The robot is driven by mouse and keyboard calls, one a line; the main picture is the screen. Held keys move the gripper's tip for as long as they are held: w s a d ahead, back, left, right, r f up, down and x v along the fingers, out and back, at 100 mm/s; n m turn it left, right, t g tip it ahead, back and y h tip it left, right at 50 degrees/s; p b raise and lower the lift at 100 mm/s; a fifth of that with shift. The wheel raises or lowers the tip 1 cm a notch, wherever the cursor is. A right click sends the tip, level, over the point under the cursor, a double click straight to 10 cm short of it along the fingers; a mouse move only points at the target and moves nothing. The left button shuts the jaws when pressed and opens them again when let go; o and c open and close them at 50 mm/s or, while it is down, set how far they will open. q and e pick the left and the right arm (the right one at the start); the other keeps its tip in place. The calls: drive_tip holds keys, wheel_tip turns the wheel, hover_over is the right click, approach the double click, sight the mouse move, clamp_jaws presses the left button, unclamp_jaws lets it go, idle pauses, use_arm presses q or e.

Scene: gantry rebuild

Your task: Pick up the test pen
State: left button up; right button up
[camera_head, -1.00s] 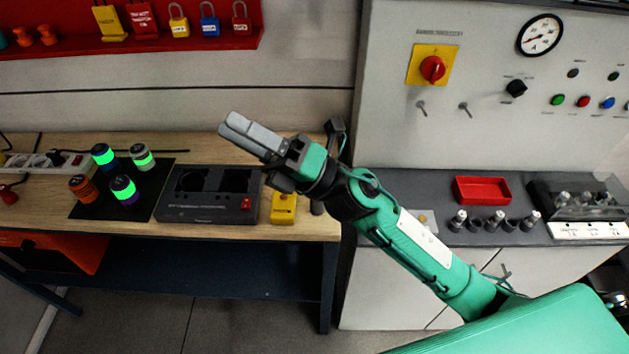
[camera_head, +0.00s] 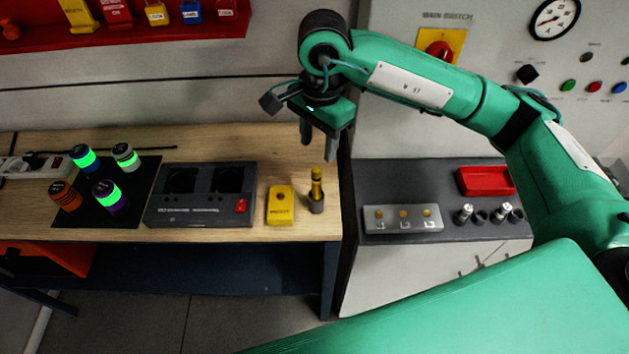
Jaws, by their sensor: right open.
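The test pen (camera_head: 317,185) is yellow and dark and stands upright in a small grey holder (camera_head: 316,205) near the right end of the wooden bench. My right gripper (camera_head: 319,150) is open and empty, with its fingers pointing down. It is above the pen and, in the picture, nearly in line with it; a gap shows between the fingertips and the pen's top. The pen's lower end is hidden in the holder. My left gripper is not in view.
A yellow box (camera_head: 281,205) stands just left of the holder. Further left are a dark charger-like unit (camera_head: 202,215) and a black mat (camera_head: 135,200) with several banded cylinders. A grey counter (camera_head: 385,182) with a red tray (camera_head: 485,181) lies to the right.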

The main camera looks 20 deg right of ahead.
sight(320, 168)
drive_tip(key=shift+w+d+f, duration=0.1)
drive_tip(key=shift+w+d, duration=0.05)
drive_tip(key=shift+d, duration=0.2)
wheel_tip(320, 168, down, 8)
drive_tip(key=p, duration=0.3)
drive_tip(key=f+p, duration=0.2)
drive_tip(key=f, duration=0.1)
drive_tip(key=f+p, duration=0.1)
drive_tip(key=shift+w+a+f, duration=0.15)
drive_tip(key=shift+a, duration=0.25)
drive_tip(key=shift+f, duration=0.5)
drive_tip(key=c, duration=1)
